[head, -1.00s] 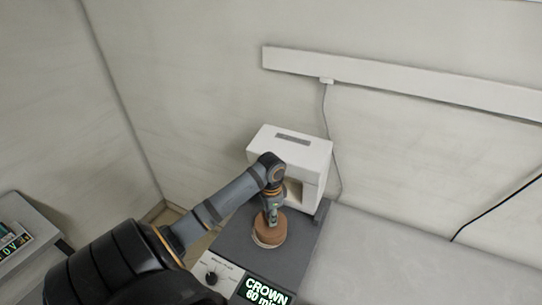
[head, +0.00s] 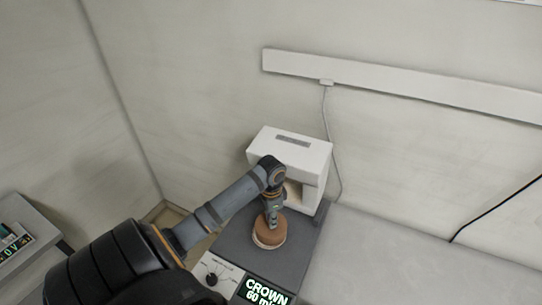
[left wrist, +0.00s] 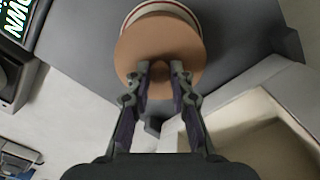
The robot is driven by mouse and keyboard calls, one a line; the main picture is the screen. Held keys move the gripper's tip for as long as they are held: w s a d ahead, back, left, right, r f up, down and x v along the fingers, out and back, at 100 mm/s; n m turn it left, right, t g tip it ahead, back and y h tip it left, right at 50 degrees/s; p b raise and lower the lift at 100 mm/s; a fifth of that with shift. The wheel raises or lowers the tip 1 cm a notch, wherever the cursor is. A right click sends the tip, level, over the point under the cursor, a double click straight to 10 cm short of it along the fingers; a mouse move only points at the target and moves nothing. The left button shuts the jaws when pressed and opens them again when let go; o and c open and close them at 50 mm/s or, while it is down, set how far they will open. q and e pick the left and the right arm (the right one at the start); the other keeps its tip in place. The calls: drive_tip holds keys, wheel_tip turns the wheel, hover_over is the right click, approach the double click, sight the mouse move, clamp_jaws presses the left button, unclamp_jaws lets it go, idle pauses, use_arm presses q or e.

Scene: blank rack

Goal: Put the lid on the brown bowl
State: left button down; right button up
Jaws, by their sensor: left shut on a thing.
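A round brown lid (head: 273,230) lies over a bowl (head: 268,244), whose pale side shows below it on the grey base of the white machine. In the left wrist view the lid (left wrist: 150,38) covers most of the bowl, and a pale curved edge of the bowl (left wrist: 160,8) with a dark reddish stripe shows past the lid's far side. My left gripper (left wrist: 160,68) is shut on the lid's knob, which is mostly hidden between the fingertips. I cannot tell whether the lid rests fully on the bowl. My right gripper is not in view.
The white machine (head: 292,147) stands just behind the bowl, with an open recess. Its dial (head: 211,279) and lit display (head: 264,292) are at the front. A pale counter (head: 400,262) to the right is clear. A grey shelf with small items is at far left.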

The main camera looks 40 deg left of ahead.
use_arm(q)
drive_tip(key=shift+f+p, duration=0.1)
drive_tip(key=shift+p, duration=0.25)
idle(0.5)
drive_tip(key=c, duration=1.1)
unclamp_jaws()
drive_tip(key=o, duration=0.5)
drive_tip(key=shift+c, duration=0.2)
wheel_tip(320, 180, up, 7)
drive_tip(key=p, duration=0.8)
drive_tip(key=shift+p, duration=0.3)
